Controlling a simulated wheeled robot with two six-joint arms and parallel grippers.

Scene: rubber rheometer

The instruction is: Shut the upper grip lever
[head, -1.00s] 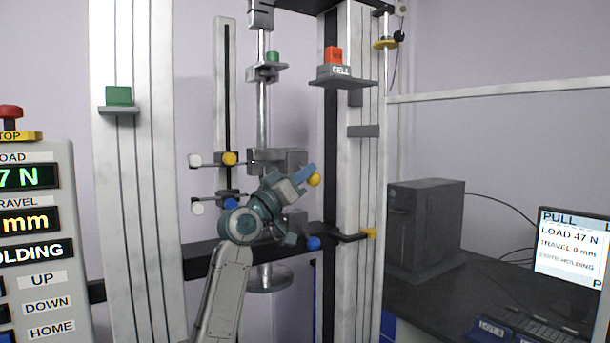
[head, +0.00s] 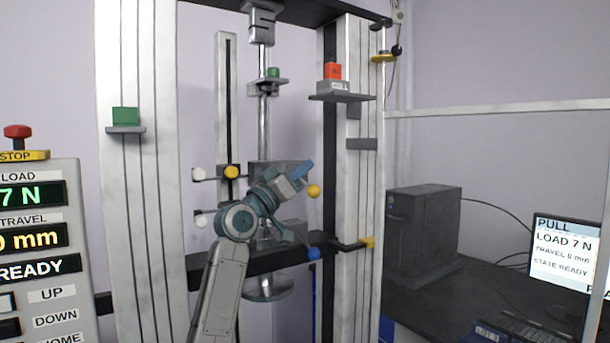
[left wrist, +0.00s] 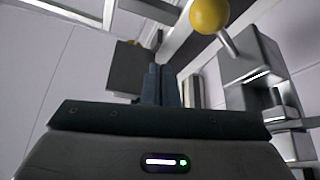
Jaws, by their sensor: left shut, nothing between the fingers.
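The upper grip (head: 259,172) is a grey block on the vertical rod of the test frame. A yellow ball knob (head: 313,190) on a short stem is at its right; a yellow ball (left wrist: 209,16) on a stem also shows in the left wrist view. My left gripper (head: 306,168) is shut and empty, in front of the grip, with its blue fingertips just above and left of the yellow knob. In the left wrist view the closed fingers (left wrist: 162,84) point to the left of the yellow ball, apart from it. My gripper hides part of the grip. My right gripper is out of view.
Another yellow knob (head: 232,172) and white knobs (head: 198,174) are at left. A blue knob (head: 314,253) hangs lower right, near the dark crossbeam (head: 215,263). The right column (head: 347,210) stands close to my fingertips. The control panel (head: 40,240) is at far left.

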